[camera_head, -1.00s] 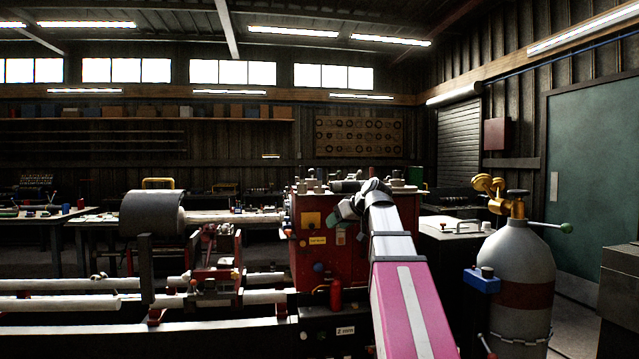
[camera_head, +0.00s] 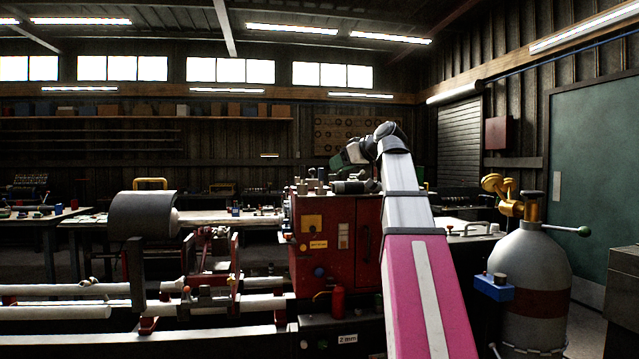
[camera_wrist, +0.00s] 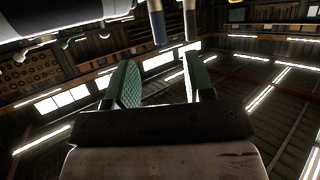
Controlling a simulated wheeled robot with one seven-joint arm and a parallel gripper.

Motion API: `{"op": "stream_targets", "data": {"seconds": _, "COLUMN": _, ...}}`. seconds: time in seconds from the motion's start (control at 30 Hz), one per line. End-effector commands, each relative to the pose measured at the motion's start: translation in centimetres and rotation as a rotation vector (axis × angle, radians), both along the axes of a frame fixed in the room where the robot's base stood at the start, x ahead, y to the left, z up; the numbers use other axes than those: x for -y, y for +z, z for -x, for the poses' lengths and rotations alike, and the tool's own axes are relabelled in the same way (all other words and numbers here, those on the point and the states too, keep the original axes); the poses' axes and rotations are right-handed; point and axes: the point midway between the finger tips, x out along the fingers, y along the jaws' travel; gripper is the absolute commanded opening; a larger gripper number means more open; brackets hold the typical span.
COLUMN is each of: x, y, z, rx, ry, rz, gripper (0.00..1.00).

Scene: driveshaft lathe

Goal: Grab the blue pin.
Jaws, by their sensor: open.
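My gripper (camera_head: 342,160) is raised above the top of the red machine cabinet (camera_head: 345,240), pointing left. In the wrist view my gripper (camera_wrist: 156,75) has its two green-padded jaws apart, with nothing between them. A slim upright cylinder with a dark blue end (camera_wrist: 158,28) shows beyond the jaws at the top of the wrist view, apart from them; it looks like the blue pin. A second, similar cylinder with a greyish end (camera_wrist: 190,22) is just to its right. In the head view several small pins stand on the cabinet top, but their colours are too dark to tell.
A thick grey horizontal cylinder (camera_head: 352,187) lies on the cabinet top, beside the small pins. The lathe's big dark drum (camera_head: 142,215) is to the left. A gas bottle (camera_head: 535,270) with a yellow valve stands at the right.

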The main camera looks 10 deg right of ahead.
Motion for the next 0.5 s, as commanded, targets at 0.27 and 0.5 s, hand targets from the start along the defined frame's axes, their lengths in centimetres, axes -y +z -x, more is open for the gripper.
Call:
{"op": "stream_targets", "data": {"seconds": 0.27, "x": -2.0, "y": -1.2, "z": -2.6, "rx": -0.003, "ry": 0.001, "rz": 0.000, "gripper": 0.48}}
{"op": "stream_targets", "data": {"seconds": 0.5, "x": -3.2, "y": -2.0, "z": -4.2, "rx": -0.001, "ry": 0.000, "rz": 0.000, "gripper": 0.48}}
